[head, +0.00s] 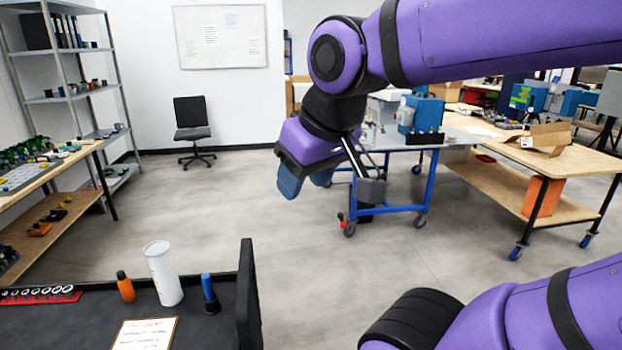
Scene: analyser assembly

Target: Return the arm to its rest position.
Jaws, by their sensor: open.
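My gripper (306,184) hangs from my purple arm near the middle of the head view. The arm comes in from the upper right and bends down at a dark wrist joint. Another purple and black part of my arm fills the lower right corner.
A dark tray (247,290) at lower left holds a white cylinder (163,273), an orange bottle (125,287) and a blue-topped item (209,294). A blue-framed cart (428,190) and wooden workbench (560,165) stand right. Shelves line the left. Middle floor is clear.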

